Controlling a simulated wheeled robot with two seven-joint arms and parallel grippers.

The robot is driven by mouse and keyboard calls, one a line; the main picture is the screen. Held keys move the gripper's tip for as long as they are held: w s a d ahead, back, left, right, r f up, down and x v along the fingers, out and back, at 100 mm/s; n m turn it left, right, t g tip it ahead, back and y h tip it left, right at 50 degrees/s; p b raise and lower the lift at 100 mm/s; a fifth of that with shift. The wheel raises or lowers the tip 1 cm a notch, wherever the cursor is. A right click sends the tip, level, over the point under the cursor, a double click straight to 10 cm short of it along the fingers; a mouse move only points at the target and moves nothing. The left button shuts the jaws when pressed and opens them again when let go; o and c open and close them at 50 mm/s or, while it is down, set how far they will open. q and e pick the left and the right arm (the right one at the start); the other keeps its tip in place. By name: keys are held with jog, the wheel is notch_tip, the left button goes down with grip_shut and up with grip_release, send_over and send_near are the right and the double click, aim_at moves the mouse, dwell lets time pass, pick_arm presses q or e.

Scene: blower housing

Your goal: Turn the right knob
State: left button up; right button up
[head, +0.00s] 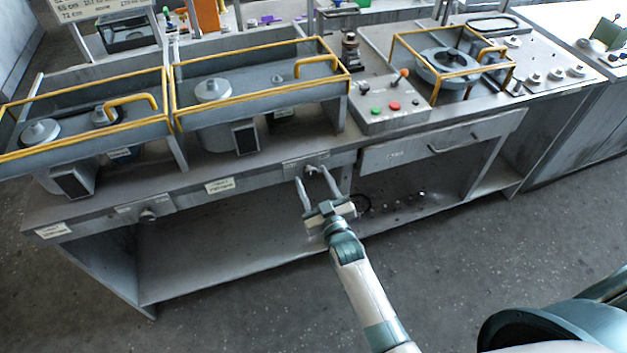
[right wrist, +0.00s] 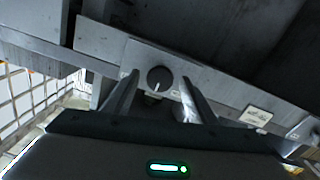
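The right knob (head: 311,170) is a small dark round knob on a pale plate on the front edge of the workbench. In the right wrist view the knob (right wrist: 160,78) is dark with a white pointer line that points down and slightly left. My right gripper (head: 315,178) is open, with one finger to each side of the knob. In the right wrist view the fingertips (right wrist: 159,80) have visible gaps to the knob on both sides. I cannot tell whether the tips reach its depth. A second knob (head: 148,215) is on the bench front further left. My left gripper is not in view.
The workbench (head: 285,245) has an open lower shelf and a drawer (head: 440,142) right of the knob. On top are yellow-railed units (head: 250,90) and a control box (head: 388,106) with red and green buttons. The floor in front is clear.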

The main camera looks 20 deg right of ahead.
jog(key=shift+s, duration=0.1)
jog(key=s+b, duration=0.4)
jog(key=s, duration=1.3)
jog(key=shift+d, duration=0.3)
jog(key=shift+s+f, duration=0.1)
jog(key=s+a+f+g, duration=0.1)
jog(key=s+f+g, duration=0.25)
jog(key=f, duration=0.85)
jog(key=s+f+g, duration=0.3)
jog(key=s+f, duration=0.2)
jog(key=f, duration=0.7)
jog(key=s+a+f+g, duration=0.1)
jog(key=s+f+g, duration=0.25)
jog(key=f, duration=0.85)
jog(key=s+d+f+g, duration=0.2)
jog(key=s+f, duration=0.3)
jog(key=s, duration=0.4)
jog(key=s+d+f+g, duration=0.2)
jog(key=s+f, duration=0.4)
jog(key=s, duration=0.4)
jog(key=s+d+f+g, duration=0.2)
jog(key=s+f, duration=0.4)
jog(key=s, duration=0.3)
jog(key=shift+s+d+m+g, duration=0.15)
jog(key=shift+d+m+g, duration=0.2)
jog(key=shift+d, duration=0.55)
jog(key=shift+f, duration=0.1)
